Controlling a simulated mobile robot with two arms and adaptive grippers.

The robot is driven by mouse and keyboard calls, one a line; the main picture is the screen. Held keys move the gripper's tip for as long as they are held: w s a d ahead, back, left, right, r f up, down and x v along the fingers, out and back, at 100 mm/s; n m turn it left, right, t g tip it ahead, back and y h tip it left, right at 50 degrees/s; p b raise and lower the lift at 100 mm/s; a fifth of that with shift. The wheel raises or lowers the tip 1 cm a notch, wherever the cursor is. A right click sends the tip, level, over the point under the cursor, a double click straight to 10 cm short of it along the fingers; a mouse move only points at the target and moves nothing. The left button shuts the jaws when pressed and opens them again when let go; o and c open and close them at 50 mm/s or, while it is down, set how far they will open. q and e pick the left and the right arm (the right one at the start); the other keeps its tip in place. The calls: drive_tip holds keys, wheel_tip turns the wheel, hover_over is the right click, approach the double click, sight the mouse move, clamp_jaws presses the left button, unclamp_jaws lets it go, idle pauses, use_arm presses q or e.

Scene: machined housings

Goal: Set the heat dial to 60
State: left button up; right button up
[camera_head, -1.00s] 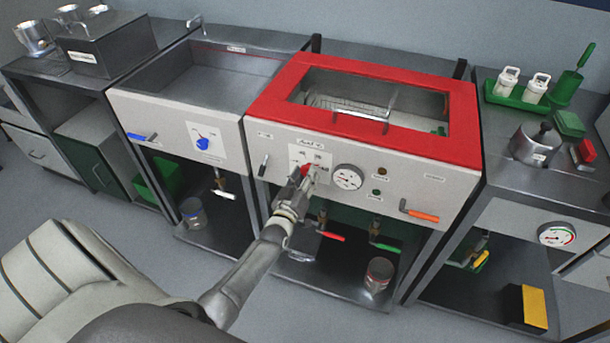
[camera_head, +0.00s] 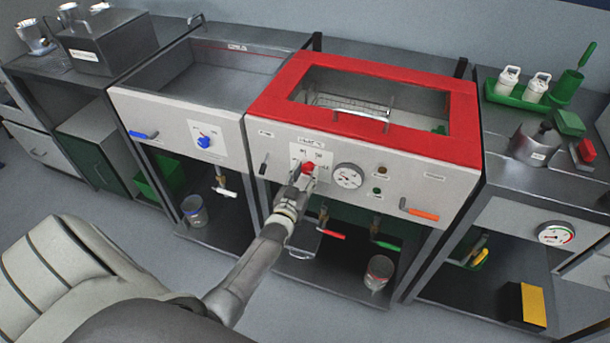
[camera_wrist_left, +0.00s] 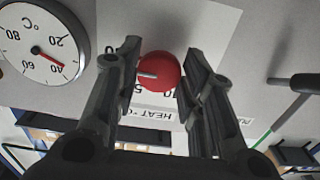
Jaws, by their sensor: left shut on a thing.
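The heat dial (camera_head: 308,168) is a red knob on the white front panel of the red-topped bath. In the left wrist view the red dial (camera_wrist_left: 160,72) sits between my fingers, with a pale pointer line on its face towards the left of that picture. A label reading HEAT (camera_wrist_left: 150,114) shows upside down, and most scale numbers are hidden by the fingers. My left gripper (camera_head: 304,173) is shut on the dial, also seen in the left wrist view (camera_wrist_left: 161,82). My right gripper is not in view.
A round °C gauge (camera_head: 348,176) is right of the dial; its red needle (camera_wrist_left: 48,60) shows in the left wrist view. A black lever (camera_head: 264,165) is to the left. An orange handle (camera_head: 419,212) is further right. A blue dial (camera_head: 204,141) is on the neighbouring unit.

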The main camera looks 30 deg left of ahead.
use_arm(q)
drive_tip(key=shift+f, duration=0.15)
drive_tip(key=o, duration=1)
drive_tip(key=shift+s, duration=0.1)
drive_tip(key=v, duration=1.1)
drive_tip(key=shift+s, duration=0.4)
